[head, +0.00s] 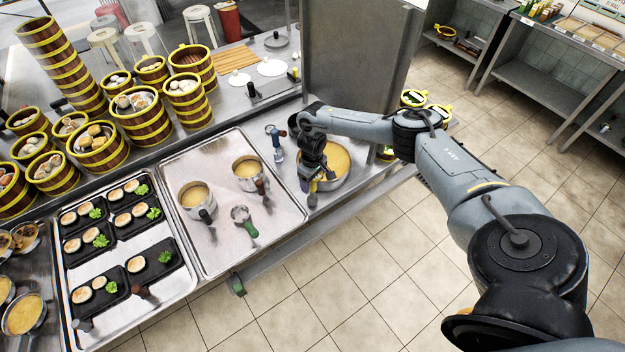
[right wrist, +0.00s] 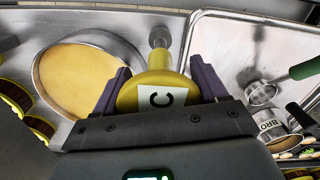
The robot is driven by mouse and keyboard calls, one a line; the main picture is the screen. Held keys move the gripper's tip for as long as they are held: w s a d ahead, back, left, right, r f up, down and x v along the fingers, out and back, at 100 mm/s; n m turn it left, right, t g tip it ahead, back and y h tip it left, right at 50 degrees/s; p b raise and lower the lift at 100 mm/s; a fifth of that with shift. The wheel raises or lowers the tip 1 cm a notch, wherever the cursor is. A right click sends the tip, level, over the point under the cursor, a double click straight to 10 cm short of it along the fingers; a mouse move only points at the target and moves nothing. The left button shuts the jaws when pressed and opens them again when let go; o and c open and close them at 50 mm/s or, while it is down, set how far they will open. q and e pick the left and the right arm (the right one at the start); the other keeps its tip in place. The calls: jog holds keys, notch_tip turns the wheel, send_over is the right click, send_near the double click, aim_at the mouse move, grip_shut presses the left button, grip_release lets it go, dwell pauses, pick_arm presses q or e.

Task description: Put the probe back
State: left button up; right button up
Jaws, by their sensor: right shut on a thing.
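My right gripper (head: 312,186) is over the counter, at the left rim of a wide pan. In the right wrist view its two purple fingers (right wrist: 160,88) are shut on a yellow rounded thing, apparently the probe (right wrist: 150,98), with a white label marked C. A metal piece with a round end (right wrist: 160,38) shows just beyond it; I cannot tell whether it belongs to the probe. In the head view the gripper mostly hides the held thing. I cannot make out a holder for the probe. My left gripper is out of view.
The wide pan of yellow liquid (head: 335,160) stands beside the gripper. A blue-handled tool (head: 278,152) is left of it. A metal tray (head: 215,255) holds two pots and a green-handled strainer (head: 243,222). Several bamboo steamers (head: 140,115) stand behind. A tall grey panel (head: 350,60) rises behind my arm.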

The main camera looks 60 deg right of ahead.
jog(key=shift+f, duration=0.45)
jog(key=o, duration=1.8)
jog(key=shift+r, duration=0.25)
notch_tip(320, 180, up, 10)
jog(key=shift+r, duration=0.15)
jog(key=shift+r+p, duration=0.4)
jog(key=shift+p, duration=0.25)
jog(key=shift+r+p, duration=1.8)
jog(key=shift+p, duration=0.55)
